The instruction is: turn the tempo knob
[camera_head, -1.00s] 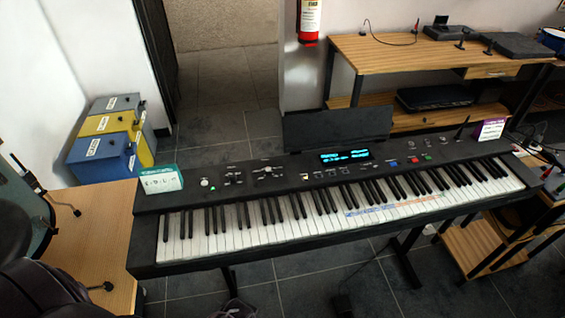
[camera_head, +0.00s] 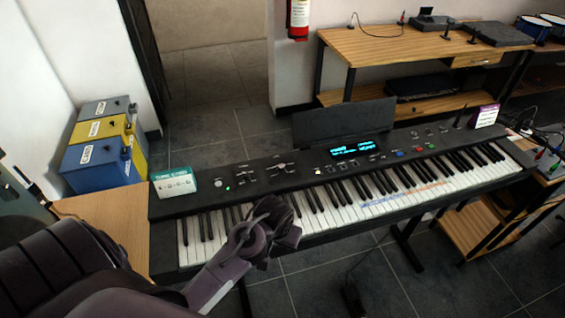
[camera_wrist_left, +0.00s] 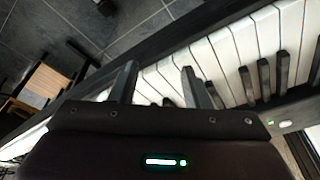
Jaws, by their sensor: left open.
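The digital piano (camera_head: 300,163) has a black control panel behind its keys, and I cannot tell which control is the tempo knob. A small white round control (camera_head: 220,183) sits near the panel's left end beside a green light. A similar white control (camera_wrist_left: 284,124) shows at the right edge of the left wrist view. My left gripper (camera_head: 283,216) is above the white keys left of centre, in front of the panel and apart from its controls. In the wrist view its two fingers (camera_wrist_left: 158,88) are spread with nothing between them. My right gripper is out of view.
A teal and white card (camera_head: 174,186) stands on the piano's left end, and a purple one (camera_head: 484,116) at its right end. A lit display (camera_head: 358,149) is mid-panel. A wooden table (camera_head: 125,222) is at left, with stacked boxes (camera_head: 103,150) beyond.

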